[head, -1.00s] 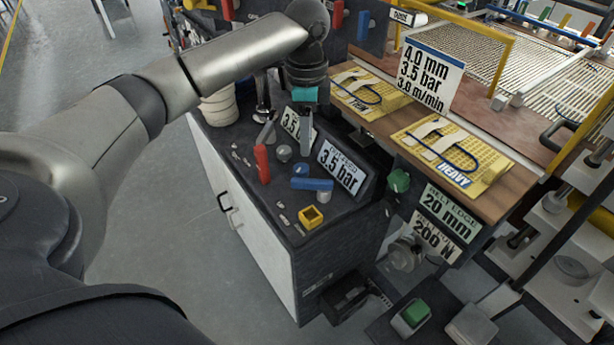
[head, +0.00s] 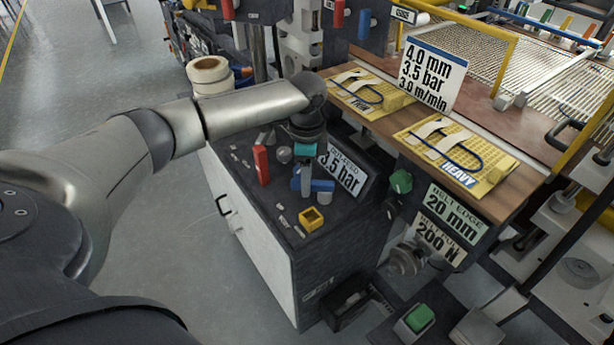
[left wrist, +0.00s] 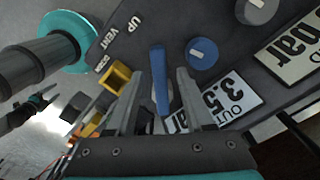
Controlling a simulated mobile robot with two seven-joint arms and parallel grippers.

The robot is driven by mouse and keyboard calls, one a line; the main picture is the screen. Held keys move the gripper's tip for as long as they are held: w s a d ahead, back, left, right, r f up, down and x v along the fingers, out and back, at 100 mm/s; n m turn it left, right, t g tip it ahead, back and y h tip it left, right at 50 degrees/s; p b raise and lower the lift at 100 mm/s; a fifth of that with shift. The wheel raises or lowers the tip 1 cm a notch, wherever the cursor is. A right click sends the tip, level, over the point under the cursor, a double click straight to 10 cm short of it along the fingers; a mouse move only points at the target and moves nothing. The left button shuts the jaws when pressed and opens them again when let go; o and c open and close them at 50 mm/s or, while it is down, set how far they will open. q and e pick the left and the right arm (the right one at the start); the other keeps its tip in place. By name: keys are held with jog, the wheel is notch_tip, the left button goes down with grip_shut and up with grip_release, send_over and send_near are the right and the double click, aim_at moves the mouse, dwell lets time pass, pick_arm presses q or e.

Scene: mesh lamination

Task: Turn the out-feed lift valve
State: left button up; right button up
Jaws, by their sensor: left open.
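The blue lever (head: 318,185), which I take for the out-feed lift valve, is on the dark top of the control cabinet. In the left wrist view the blue lever (left wrist: 159,80) stands between the fingers, with visible space on both sides. A label reading UP, VENT and DOWN lies left of it. My left gripper (head: 302,184) is over the lever, pointing down, open and holding nothing; it also shows in the left wrist view (left wrist: 160,103). Whether a fingertip touches the lever is unclear. My right gripper is not in view.
A red lever (head: 261,165) stands left of the blue one. A yellow square block (head: 311,219) sits near the front edge. A 3.5 bar sign (head: 343,172) stands close behind. A round blue knob (left wrist: 202,53) is beside the lever. Open floor lies left of the cabinet.

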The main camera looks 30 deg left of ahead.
pick_arm(q)
grip_shut()
dwell(1.3)
